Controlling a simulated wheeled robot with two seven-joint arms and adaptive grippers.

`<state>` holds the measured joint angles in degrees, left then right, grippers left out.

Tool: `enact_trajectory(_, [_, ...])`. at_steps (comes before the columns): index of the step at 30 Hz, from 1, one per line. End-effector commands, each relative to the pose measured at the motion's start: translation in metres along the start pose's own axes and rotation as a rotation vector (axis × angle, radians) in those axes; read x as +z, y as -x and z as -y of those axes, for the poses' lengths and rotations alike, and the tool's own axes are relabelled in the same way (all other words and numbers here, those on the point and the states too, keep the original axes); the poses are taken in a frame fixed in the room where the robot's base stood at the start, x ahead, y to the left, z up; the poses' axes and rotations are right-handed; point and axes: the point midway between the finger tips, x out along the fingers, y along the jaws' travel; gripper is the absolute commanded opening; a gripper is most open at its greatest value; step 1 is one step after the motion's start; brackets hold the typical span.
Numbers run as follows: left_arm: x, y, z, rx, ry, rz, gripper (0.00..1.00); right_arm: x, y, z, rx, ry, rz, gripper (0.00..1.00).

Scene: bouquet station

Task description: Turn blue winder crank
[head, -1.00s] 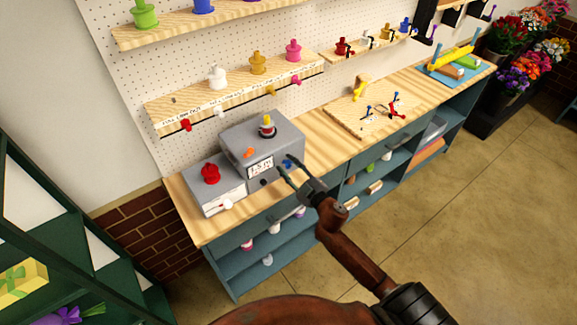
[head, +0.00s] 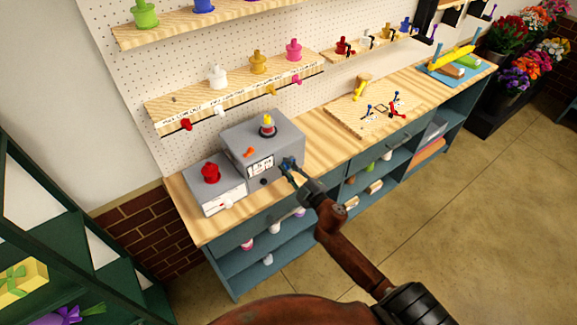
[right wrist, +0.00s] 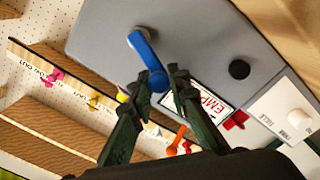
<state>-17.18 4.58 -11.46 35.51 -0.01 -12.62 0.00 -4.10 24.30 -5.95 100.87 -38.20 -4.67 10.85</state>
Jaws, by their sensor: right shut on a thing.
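The winder is a grey box (head: 250,137) with a smaller grey unit (head: 211,184) at its left, on the wooden counter. Its blue crank (right wrist: 143,48) shows in the right wrist view as a short arm with a round knob at its lower end. My right gripper (head: 287,169) is at the front right of the box. In the right wrist view its fingertips (right wrist: 161,80) are shut on the crank's knob. In the head view the gripper mostly covers the crank. My left gripper is not in view.
A spool (head: 267,127) stands on the box, with an orange lever (head: 249,152) on its front. A red spool (head: 211,173) sits on the smaller unit. Shelves with coloured spools hang behind. A wooden board (head: 370,112) with small parts lies to the right.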

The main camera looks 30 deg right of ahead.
Motion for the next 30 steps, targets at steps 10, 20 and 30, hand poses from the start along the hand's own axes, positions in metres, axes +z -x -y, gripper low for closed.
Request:
enact_trajectory(10, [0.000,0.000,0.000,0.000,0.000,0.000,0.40,0.003,0.001,0.005,-0.007,-0.002,0.005,0.23])
enact_trajectory(20, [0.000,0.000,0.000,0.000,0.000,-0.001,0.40,0.002,0.001,0.002,-0.003,0.000,0.003,0.34])
enact_trajectory(30, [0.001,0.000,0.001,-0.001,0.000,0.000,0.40,0.002,0.029,0.002,-0.004,0.000,0.004,0.34])
